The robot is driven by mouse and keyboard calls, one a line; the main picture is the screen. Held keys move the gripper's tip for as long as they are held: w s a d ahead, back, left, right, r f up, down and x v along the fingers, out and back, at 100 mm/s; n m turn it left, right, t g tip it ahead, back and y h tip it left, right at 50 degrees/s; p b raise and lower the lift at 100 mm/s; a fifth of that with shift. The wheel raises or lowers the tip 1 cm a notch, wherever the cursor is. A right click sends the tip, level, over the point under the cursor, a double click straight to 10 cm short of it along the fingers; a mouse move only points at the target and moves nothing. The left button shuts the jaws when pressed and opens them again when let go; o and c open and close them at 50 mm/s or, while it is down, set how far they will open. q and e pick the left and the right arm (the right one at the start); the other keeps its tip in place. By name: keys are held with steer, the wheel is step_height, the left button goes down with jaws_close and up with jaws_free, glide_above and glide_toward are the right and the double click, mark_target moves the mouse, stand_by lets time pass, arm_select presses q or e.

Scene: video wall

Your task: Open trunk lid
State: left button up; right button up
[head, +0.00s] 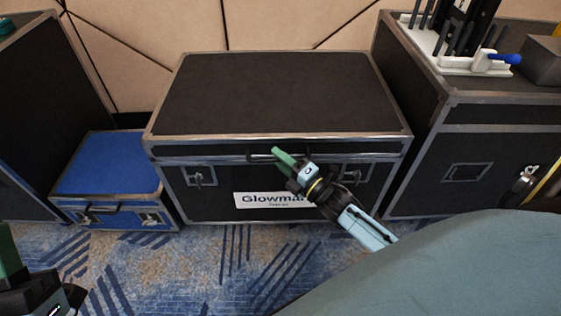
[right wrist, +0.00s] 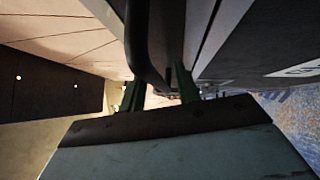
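The trunk is a large black case with metal edging and a "Glowman" label. Its lid (head: 280,95) lies flat and closed on the body (head: 225,180). A dark handle (head: 262,155) sits at the lid's front edge. My right gripper (head: 282,157) is at this handle, its green fingers overlapping the front edge. In the right wrist view, a dark curved bar (right wrist: 155,40), seemingly the handle, runs between the two spaced green fingers (right wrist: 160,92). Whether both fingers press on it is unclear. My left gripper (head: 8,260) is partly cut off at the lower left, away from the trunk.
A small blue case (head: 110,165) stands left of the trunk, beside a tall black case (head: 40,130). Another black case (head: 465,150) stands close on the right with equipment on top. A wall is behind. Carpet (head: 190,270) is clear in front.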

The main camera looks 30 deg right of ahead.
steer(key=shift+w, duration=0.1)
jaws_close()
stand_by(0.4)
